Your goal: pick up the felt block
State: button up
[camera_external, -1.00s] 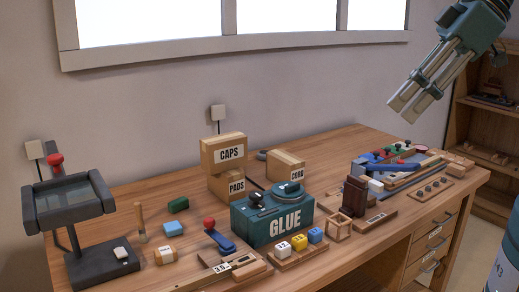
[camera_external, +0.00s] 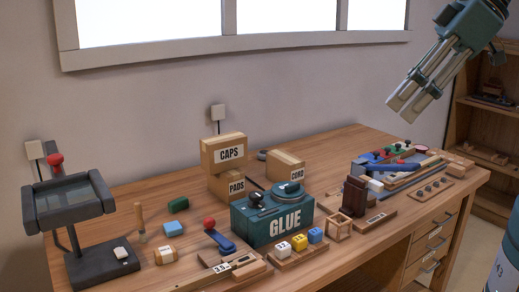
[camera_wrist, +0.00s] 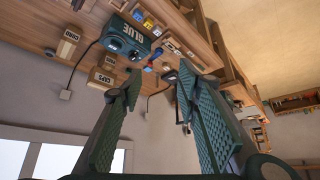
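No block is labelled as felt. A small dark green block (camera_external: 178,205) lies on the table left of the stacked boxes, and may be the felt block. My gripper (camera_external: 401,107) is high above the right end of the table, far from both blocks, pointing down and left. In the wrist view its fingers (camera_wrist: 157,84) are spread apart with nothing between them.
The teal GLUE box (camera_external: 272,218), CAPS box (camera_external: 223,154) and CORD box (camera_external: 286,166) stand mid-table. A dark stand with a tilted tray (camera_external: 70,200) is at the left. Tools crowd the right end.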

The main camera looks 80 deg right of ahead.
jog(key=w+d+r+m+g, duration=0.1)
jog(key=w+r+m, duration=0.15)
jog(key=w, duration=0.55)
jog(key=w+d+r+m+g, duration=0.1)
jog(key=w+d+r+m, duration=0.1)
jog(key=w+m, duration=0.35)
jog(key=m+g, duration=0.5)
jog(key=m, duration=1.1)
send_over(178, 200)
notch_tip(178, 200, down, 33)
jog(key=shift+s+f, duration=0.1)
jog(key=shift+f, duration=0.1)
jog(key=shift+d+f, duration=0.1)
jog(key=shift+f, duration=0.3)
jog(key=shift+f, duration=1.25)
